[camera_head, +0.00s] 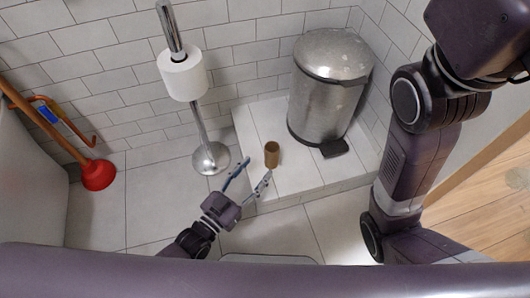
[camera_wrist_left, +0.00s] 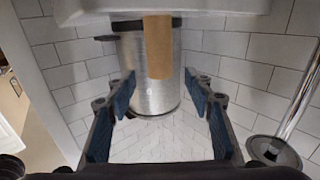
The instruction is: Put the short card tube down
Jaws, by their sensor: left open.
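The short card tube (camera_head: 271,155) is brown and stands upright on the white tiled step (camera_head: 262,122), near its front edge. My left gripper (camera_head: 250,178) is open and empty, with its two fingers apart, just in front and to the left of the tube.
A metal pedal bin (camera_head: 325,92) stands on the step behind the tube. A chrome stand (camera_head: 208,157) with a toilet roll (camera_head: 183,75) is to the left. A red plunger (camera_head: 98,174) stands far left. The floor between plunger and stand is clear.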

